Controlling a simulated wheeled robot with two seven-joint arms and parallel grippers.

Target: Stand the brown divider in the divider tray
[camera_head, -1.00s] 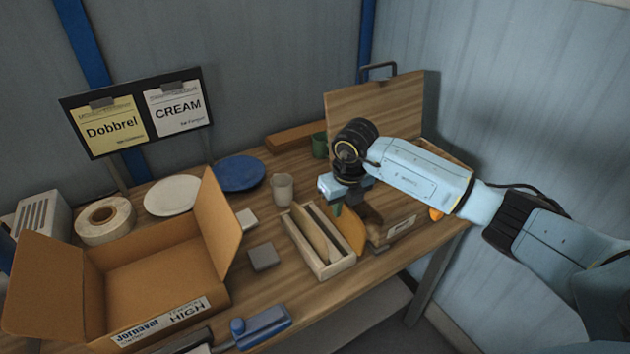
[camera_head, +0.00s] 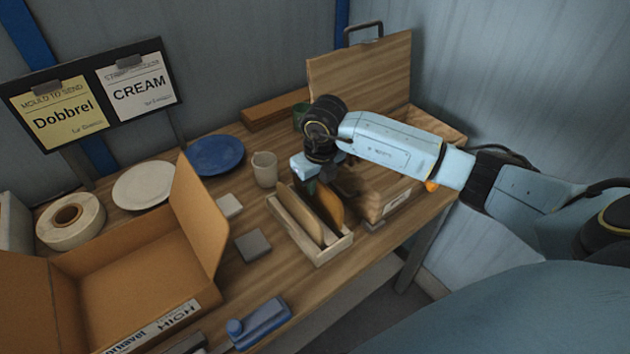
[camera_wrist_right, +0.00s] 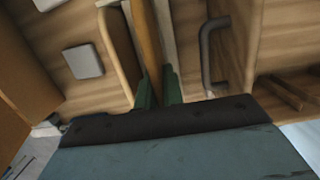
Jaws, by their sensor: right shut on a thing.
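The divider tray (camera_head: 331,249) is a pale wooden open box near the front of the table. A tan divider (camera_head: 296,207) stands in its left part. My right gripper (camera_head: 312,187) is shut on the brown divider (camera_head: 330,208), a rounded orange-brown board held upright at the tray's right part. I cannot tell whether its lower edge touches the tray floor. In the right wrist view the brown divider (camera_wrist_right: 147,38) runs between the green fingertips (camera_wrist_right: 158,88), with the tan divider (camera_wrist_right: 119,50) beside it on the left. My left gripper is not in view.
A cardboard box (camera_head: 120,285) and a blue tool (camera_head: 262,322) are further left and in front.

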